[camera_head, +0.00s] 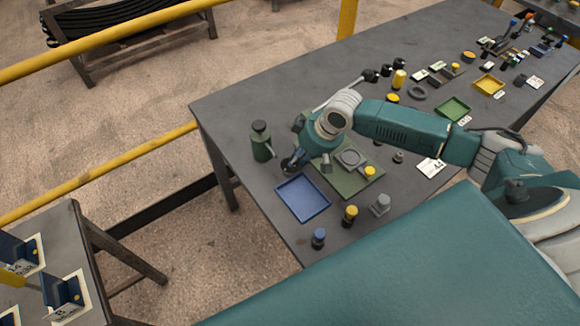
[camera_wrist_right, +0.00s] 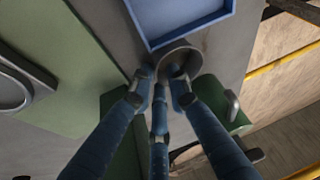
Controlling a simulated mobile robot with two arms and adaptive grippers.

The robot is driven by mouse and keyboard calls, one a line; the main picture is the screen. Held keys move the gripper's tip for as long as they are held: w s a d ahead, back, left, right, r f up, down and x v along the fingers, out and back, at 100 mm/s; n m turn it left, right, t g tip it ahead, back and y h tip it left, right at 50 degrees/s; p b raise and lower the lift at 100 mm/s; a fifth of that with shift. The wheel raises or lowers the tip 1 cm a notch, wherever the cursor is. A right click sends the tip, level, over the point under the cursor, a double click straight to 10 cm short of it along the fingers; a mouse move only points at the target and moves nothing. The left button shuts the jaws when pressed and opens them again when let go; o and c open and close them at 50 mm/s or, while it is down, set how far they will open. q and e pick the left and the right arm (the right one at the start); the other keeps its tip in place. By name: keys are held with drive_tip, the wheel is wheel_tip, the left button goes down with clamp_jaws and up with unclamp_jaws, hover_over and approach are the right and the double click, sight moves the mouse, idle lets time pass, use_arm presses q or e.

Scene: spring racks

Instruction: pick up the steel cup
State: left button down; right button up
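The steel cup (camera_wrist_right: 194,56) is a small round grey vessel, seen from above in the right wrist view, close to the blue tray's edge. My right gripper (camera_wrist_right: 162,76) is right at it. Its blue fingers are spread, with one tip over the cup's mouth and another beside its near rim. A gap shows between the tips, and I cannot tell whether they touch the wall. In the head view my right gripper (camera_head: 291,163) is low over the table, and the cup is mostly hidden there. My left gripper is not in view.
The blue tray (camera_head: 303,198) lies just in front of the gripper. A green bottle (camera_head: 262,141) stands to the left, and a green board (camera_head: 352,183) lies to the right. Small capped items stand near the front edge. A yellow rail (camera_head: 130,153) runs beyond the table.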

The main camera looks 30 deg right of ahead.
drive_tip(key=shift+c, duration=0.2)
clamp_jaws()
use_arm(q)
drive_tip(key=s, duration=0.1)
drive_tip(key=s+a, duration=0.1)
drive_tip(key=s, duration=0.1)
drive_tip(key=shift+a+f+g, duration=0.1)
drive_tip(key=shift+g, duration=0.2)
